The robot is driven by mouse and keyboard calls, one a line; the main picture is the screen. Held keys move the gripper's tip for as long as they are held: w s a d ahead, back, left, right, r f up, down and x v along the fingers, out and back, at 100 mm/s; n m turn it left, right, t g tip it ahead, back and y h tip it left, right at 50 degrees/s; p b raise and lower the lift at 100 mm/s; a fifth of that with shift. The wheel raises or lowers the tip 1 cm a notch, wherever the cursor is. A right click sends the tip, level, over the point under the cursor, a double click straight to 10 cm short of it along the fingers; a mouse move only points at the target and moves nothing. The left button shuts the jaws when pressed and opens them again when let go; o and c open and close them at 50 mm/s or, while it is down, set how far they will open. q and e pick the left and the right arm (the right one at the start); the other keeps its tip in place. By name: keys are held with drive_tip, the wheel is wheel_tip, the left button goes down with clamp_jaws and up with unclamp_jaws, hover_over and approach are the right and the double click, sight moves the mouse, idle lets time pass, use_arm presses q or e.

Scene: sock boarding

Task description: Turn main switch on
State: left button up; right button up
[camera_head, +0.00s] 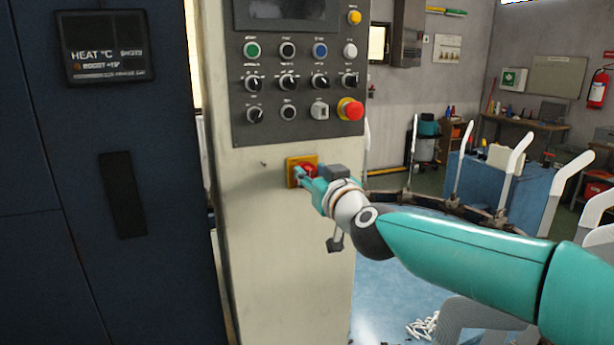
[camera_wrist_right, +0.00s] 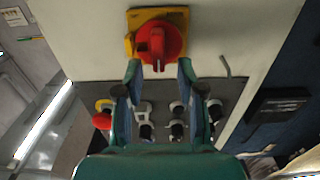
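The main switch (camera_head: 303,162) is a red rotary knob on a yellow square plate, low on the cream column below the button panel. In the right wrist view the red knob (camera_wrist_right: 158,42) points toward my gripper, its handle lined up with the gap between the fingers. My right gripper (camera_head: 299,176) is at the switch and covers part of it in the head view. In the wrist view its two fingers (camera_wrist_right: 160,70) are apart, with tips either side of the knob's handle end. I cannot tell whether they touch it. My left gripper is not in view.
The button panel (camera_head: 298,75) above has several knobs and buttons and a red emergency stop (camera_head: 351,109). A dark blue cabinet (camera_head: 75,230) with a heat display (camera_head: 104,47) stands at left. A machine with white sock forms (camera_head: 517,150) stands at right.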

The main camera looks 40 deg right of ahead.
drive_tip(key=shift+w+d, duration=0.15)
drive_tip(key=shift+w, duration=0.4)
